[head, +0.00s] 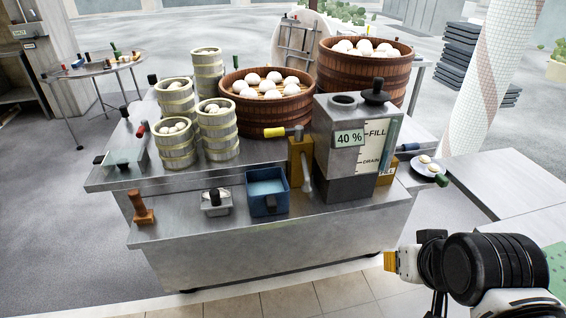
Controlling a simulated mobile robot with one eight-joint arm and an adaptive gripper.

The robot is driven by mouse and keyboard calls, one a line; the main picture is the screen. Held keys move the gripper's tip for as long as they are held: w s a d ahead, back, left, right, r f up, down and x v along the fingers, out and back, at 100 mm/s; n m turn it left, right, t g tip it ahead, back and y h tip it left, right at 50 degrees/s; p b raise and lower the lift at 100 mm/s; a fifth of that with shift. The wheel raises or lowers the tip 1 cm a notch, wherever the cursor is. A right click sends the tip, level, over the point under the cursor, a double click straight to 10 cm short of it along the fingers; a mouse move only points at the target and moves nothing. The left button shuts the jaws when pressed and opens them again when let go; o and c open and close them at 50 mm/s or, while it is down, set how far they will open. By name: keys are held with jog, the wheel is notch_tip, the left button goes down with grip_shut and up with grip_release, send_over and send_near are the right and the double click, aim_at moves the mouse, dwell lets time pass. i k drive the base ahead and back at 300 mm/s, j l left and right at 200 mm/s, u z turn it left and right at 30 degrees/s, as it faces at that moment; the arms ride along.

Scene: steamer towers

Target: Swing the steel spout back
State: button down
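A steel spout (306,178) hangs down at the front of a brown upright block (295,160), just left of a grey metal tank (345,140). The spout's lower end is over the counter ledge, right of a blue open bin (268,192). A yellow-ended lever (274,132) sticks out leftward near the top of the block. My gripper (425,262) is at the lower right, in front of the counter and well apart from the spout.
The tank shows 40 % and has a FILL/DRAIN gauge (374,145) and a black-knobbed lid (375,91). Bamboo steamers (177,148) and two large bun tubs (262,112) crowd the counter. A tiled pillar (487,80) and a steel table (510,178) stand right.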

aim_at(305, 169)
jog(key=i+j, duration=0.25)
jog(key=j, duration=0.15)
jog(key=i+j, duration=0.2)
jog(key=j, duration=0.15)
jog(key=i+j, duration=0.25)
jog(key=j, duration=0.15)
jog(key=z, duration=0.05)
